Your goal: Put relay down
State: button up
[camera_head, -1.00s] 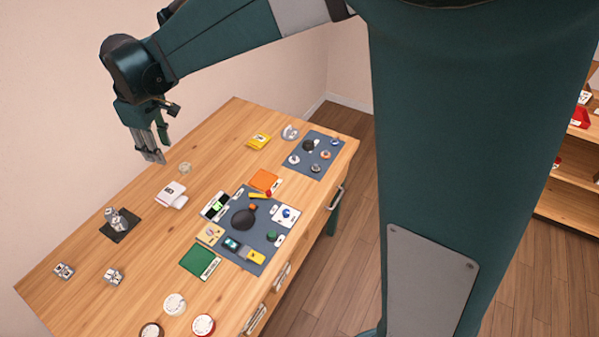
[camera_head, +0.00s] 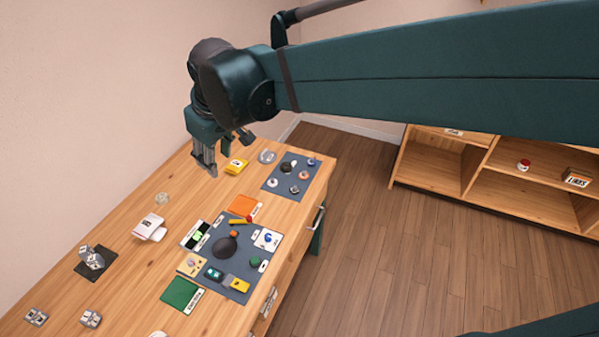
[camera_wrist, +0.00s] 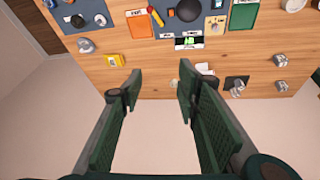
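My gripper (camera_head: 205,160) is above the far side of the wooden table in the head view. In the wrist view my gripper (camera_wrist: 158,85) has its two green fingers wide apart, with nothing held between them. I cannot tell for certain which small item is the relay. Candidates are two small silvery blocks (camera_head: 36,317) (camera_head: 90,319) at the table's left, and silvery pieces (camera_head: 92,258) on a dark pad (camera_head: 82,271). A small clear item (camera_head: 162,199) lies nearer the middle. The blocks also show in the wrist view (camera_wrist: 281,60).
A grey-blue mat (camera_head: 217,250) holds several phone parts, with a green card (camera_head: 181,293) and an orange card (camera_head: 242,205) at its edges. A second mat (camera_head: 289,182) holds small parts. A yellow item (camera_head: 236,166) lies near my gripper. Shelves (camera_head: 520,194) stand at right.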

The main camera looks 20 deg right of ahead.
jog(key=s+d+f+m+t, duration=0.1)
jog(key=s+d+f+m, duration=0.1)
jog(key=s+d, duration=0.7)
jog(key=s+d+f+m+t+h, duration=0.1)
jog(key=s+d+f+m+t, duration=0.1)
jog(key=s+d+m, duration=0.3)
jog(key=s+d, duration=0.3)
jog(key=d, duration=0.2)
jog(key=shift+s, duration=0.35)
jog(key=shift+d+f, duration=0.1)
dwell(0.4)
